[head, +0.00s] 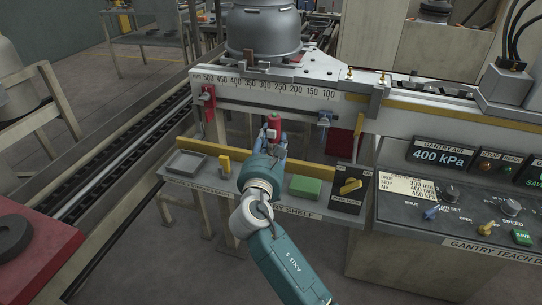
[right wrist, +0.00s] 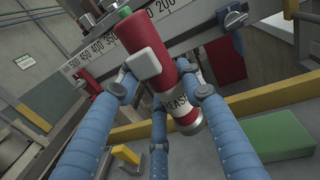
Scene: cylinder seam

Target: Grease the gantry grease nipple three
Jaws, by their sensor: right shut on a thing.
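My right gripper (head: 273,143) is shut around a red grease can (head: 274,124), which it holds above the shelf in front of the gantry beam. In the right wrist view the blue fingers (right wrist: 164,88) close on the can (right wrist: 142,40), which has a green end, a white block on its side and a partly hidden GREASE label. Small brass fittings, perhaps grease nipples, stand on the gantry (head: 349,73) and further right on it (head: 381,77). I cannot read which is number three. My left gripper is not in view.
A control panel (head: 455,212) stands at right.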

